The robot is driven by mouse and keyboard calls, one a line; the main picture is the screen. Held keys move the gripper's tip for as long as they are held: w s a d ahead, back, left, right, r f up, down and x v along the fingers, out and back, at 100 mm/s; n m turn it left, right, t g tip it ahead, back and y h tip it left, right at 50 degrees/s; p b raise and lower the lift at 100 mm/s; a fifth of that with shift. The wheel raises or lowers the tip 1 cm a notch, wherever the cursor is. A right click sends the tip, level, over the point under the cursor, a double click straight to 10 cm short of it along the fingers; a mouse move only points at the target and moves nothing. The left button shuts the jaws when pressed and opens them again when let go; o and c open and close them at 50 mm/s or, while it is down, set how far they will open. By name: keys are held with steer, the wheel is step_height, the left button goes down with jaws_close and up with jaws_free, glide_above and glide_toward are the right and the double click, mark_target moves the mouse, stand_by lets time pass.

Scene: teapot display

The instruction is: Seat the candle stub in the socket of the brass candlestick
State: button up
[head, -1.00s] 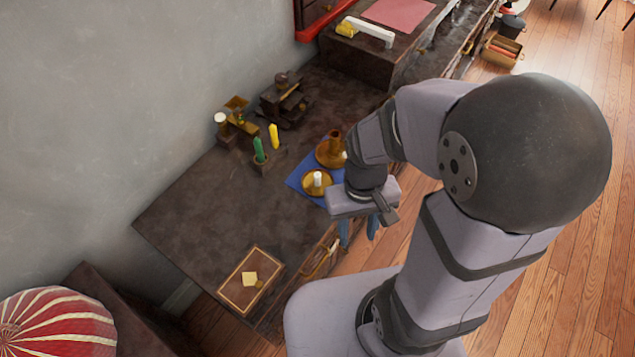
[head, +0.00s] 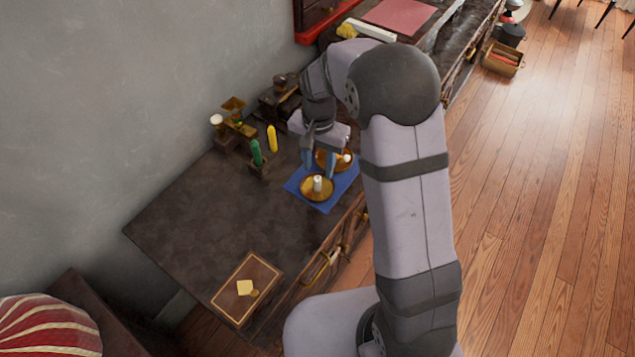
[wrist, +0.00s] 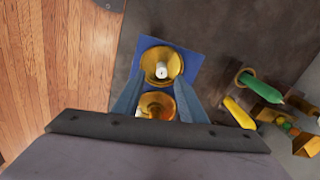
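A short white candle stub (head: 317,183) stands upright in the middle of a round brass dish (head: 306,192) on the blue cloth. The wrist view also shows the stub (wrist: 161,71) in the dish (wrist: 149,62). The brass candlestick (wrist: 157,103) is behind this dish, partly hidden by my gripper; its socket cannot be made out clearly now. A small pale thing (head: 347,158) shows at the candlestick's right side. My gripper (head: 319,173) is open and empty, pointing down above the cloth, with its fingers apart over the candlestick and dish area.
A green candle (head: 256,152) in a small holder and a yellow candle (head: 272,139) stand to the left. Brass and dark wooden pieces (head: 235,118) stand near the wall. A framed box (head: 246,288) lies at the table's near end. The table's left middle is clear.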

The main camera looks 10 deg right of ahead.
mark_target(318, 178)
steer(key=shift+f, duration=0.55)
steer(key=shift+w+f+p, duration=0.15)
steer(key=shift+f+p, duration=0.2)
steer(key=shift+f, duration=1.25)
steer(key=shift+w+f+p, duration=0.1)
steer(key=shift+f+p, duration=0.25)
steer(key=shift+f, duration=1.2)
jaws_close()
